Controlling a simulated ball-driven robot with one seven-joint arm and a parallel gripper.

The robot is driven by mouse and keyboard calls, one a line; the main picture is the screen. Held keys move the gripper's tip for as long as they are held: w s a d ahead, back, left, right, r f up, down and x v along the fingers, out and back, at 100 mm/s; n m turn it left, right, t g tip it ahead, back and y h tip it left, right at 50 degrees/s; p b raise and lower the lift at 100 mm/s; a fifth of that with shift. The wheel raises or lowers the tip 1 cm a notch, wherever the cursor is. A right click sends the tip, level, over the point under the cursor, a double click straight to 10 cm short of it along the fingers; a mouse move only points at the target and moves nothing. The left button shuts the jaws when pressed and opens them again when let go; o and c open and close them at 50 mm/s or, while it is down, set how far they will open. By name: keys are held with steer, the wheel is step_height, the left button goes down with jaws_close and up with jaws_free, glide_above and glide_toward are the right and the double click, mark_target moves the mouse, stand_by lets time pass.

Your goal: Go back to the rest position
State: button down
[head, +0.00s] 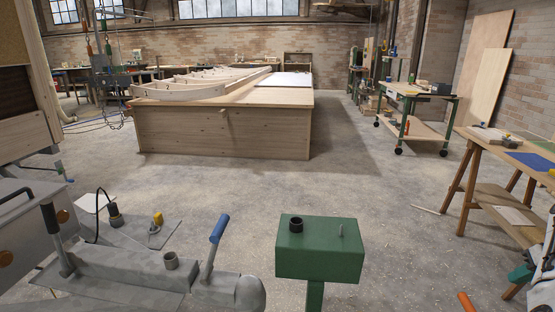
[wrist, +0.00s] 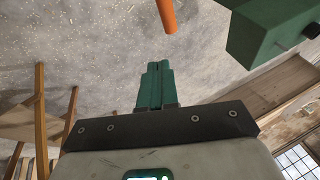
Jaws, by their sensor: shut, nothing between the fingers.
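My gripper (wrist: 155,68) shows in the wrist view with its two teal fingers together and nothing between them. It hangs above the concrete floor, apart from the things around it. In the head view a teal part at the lower right edge (head: 520,274) looks like its fingers, beside my arm, which is mostly cut off by the frame. An orange rod (wrist: 165,14) lies beyond the fingertips in the wrist view; its end also shows at the bottom of the head view (head: 467,302).
A green box on a post (head: 320,262) stands front centre. A wooden trestle table (head: 490,150) stands at right, near my arm. A large wooden bench (head: 225,130) is behind. Floor between is clear.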

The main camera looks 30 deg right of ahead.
steer(key=shift+n+g, duration=0.3)
steer(key=shift+g, duration=0.3)
steer(key=w+a+f, duration=0.1)
steer(key=a+f, duration=0.1)
steer(key=w+a+f, duration=0.1)
steer(key=a, duration=0.1)
steer(key=w+a+f, duration=0.1)
steer(key=a+f, duration=0.1)
steer(key=shift+a+f, duration=0.35)
steer(key=shift+a, duration=0.05)
steer(key=w+a+f+n+g, duration=0.15)
steer(key=a+f, duration=0.45)
steer(key=a, duration=0.6)
steer(key=s+a+f+n+g+h, duration=0.1)
steer(key=s+a+f+n, duration=0.15)
steer(key=a, duration=1.05)
steer(key=s+a+f+n+g, duration=0.15)
steer(key=s+a, duration=0.25)
steer(key=a, duration=0.9)
steer(key=s+a+r+n+t, duration=0.1)
steer(key=s+a+r+n, duration=0.15)
steer(key=s+a, duration=0.4)
step_height(320, 180, up, 13)
steer(key=a+p, duration=0.1)
steer(key=p, duration=1.1)
steer(key=shift+r+p, duration=0.15)
steer(key=shift+p, duration=0.25)
